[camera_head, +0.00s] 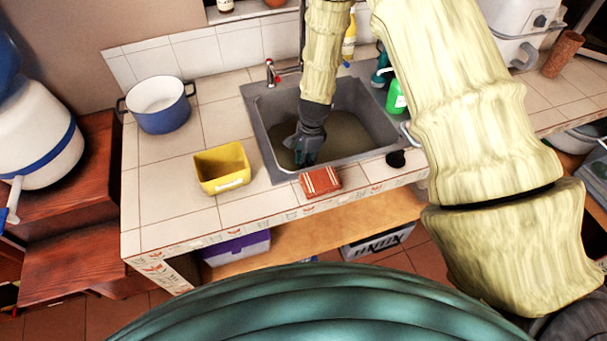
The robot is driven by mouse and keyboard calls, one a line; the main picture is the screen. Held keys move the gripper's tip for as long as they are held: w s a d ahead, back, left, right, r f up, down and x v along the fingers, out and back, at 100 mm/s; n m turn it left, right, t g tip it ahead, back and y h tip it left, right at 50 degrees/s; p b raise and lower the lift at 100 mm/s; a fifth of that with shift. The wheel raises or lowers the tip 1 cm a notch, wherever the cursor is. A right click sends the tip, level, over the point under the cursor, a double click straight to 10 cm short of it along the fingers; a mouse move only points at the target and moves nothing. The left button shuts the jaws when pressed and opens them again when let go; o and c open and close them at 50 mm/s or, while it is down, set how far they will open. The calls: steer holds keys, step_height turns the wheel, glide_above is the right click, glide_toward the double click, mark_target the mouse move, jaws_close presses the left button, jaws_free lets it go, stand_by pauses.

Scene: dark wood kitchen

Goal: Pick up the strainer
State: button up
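My gripper (305,154) is dark and points down into the grey sink (352,108), over its left half. Its fingers are small and dark here, and I cannot tell whether they are open or shut, or whether they touch anything. I cannot make out a strainer for sure. A small black round item (396,159) lies on the counter at the sink's front right edge, and I cannot tell what it is. My arm hides part of the sink and the counter to its right.
A yellow tub (222,168) and a red-brown block (320,182) sit on the tiled counter. A blue pot (160,107) stands at the back left. The tap (272,74) is behind the sink. A green bottle (396,98) stands right of the sink, close to my arm.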

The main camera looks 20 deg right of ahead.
steer(key=shift+w+a+f+p, duration=0.1)
steer(key=shift+f+p, duration=0.5)
steer(key=shift+f, duration=0.65)
steer(key=shift+w+a+f+p, duration=0.1)
steer(key=shift+f+p, duration=0.45)
steer(key=shift+f, duration=0.7)
steer(key=shift+s, duration=0.1)
jaws_close()
